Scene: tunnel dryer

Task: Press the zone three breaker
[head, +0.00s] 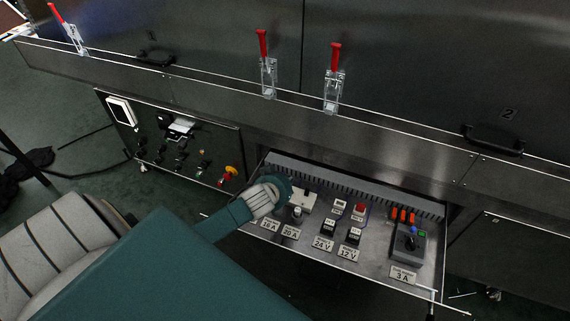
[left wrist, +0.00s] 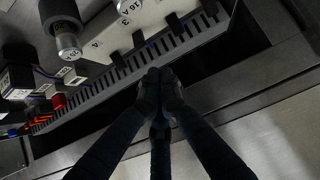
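A pale breaker block (head: 304,200) sits in the left part of the open drawer, partly hidden behind my left gripper (head: 282,186). In the left wrist view the block (left wrist: 150,24) carries a row of small dark levers, with the numerals 3 and 4 on its face. I cannot tell for certain which lever is the zone three breaker. My left gripper (left wrist: 159,82) has its fingertips together and empty, by the drawer's slotted grey strip (left wrist: 190,42). Whether it touches anything is unclear. My right gripper is not in view.
The drawer also holds a fuse cylinder (left wrist: 66,38), a red button (head: 360,209), white-topped blocks and a dark box with a knob (head: 408,243). A control panel (head: 170,145) stands to the left. A metal ledge (head: 400,132) with red-handled clamps (head: 333,80) runs behind.

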